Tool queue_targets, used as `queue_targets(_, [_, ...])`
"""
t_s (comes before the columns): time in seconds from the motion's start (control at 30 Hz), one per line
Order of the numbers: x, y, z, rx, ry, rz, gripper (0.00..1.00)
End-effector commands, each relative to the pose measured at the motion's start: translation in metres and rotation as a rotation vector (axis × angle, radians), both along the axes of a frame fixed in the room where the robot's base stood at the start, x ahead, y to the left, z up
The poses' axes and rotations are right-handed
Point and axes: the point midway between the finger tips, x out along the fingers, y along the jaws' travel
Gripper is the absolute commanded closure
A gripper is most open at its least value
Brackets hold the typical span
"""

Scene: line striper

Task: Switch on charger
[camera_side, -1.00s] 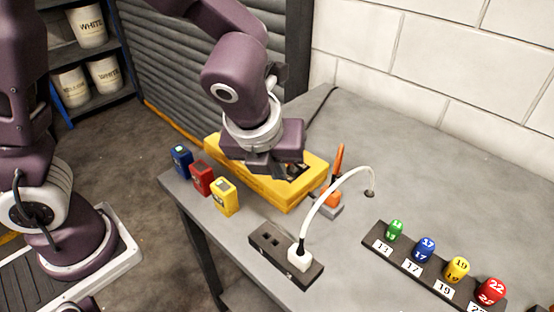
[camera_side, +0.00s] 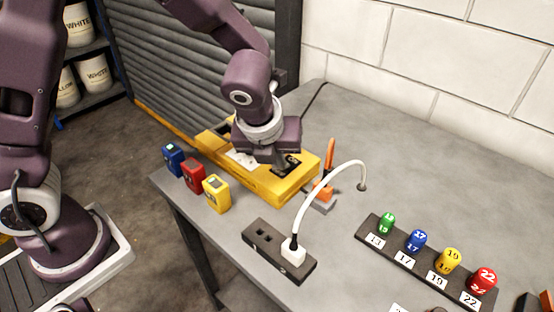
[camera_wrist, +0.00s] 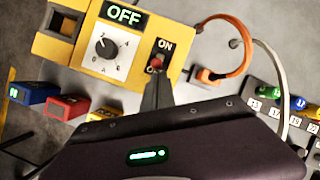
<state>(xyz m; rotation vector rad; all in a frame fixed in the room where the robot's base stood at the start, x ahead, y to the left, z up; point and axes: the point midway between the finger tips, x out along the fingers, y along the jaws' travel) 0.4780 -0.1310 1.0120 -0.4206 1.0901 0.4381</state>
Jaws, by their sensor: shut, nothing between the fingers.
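The yellow charger (camera_side: 262,182) sits on the grey table near its left side. In the wrist view the charger (camera_wrist: 80,50) shows a display reading OFF (camera_wrist: 124,15), a white dial (camera_wrist: 106,46) with a black knob, and a red switch (camera_wrist: 157,62) on a dark plate under the label ON. My gripper (camera_side: 282,168) is shut and empty, pointing down over the right part of the charger. In the wrist view my fingertips (camera_wrist: 157,82) are right at the lower edge of the switch. I cannot tell whether they touch it.
Blue (camera_side: 173,160), red (camera_side: 194,174) and yellow (camera_side: 216,193) battery packs stand along the table's left edge. A black power strip (camera_side: 262,240) holds a white plug (camera_side: 292,254) with an arching cable. An orange connector (camera_side: 322,192) is beside the charger. A numbered rack (camera_side: 405,262) lies right.

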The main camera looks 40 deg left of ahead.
Motion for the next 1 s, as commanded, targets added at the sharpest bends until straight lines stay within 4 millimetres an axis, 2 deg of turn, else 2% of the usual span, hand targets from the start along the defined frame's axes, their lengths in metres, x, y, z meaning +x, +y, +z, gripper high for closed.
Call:
queue_targets(0.67, [0.01, 0.001, 0.006, -0.002, 0.147, 0.003, 1.0])
queue_targets(1.0, [0.028, 0.0, 0.013, -0.005, 0.402, 0.002, 1.0])
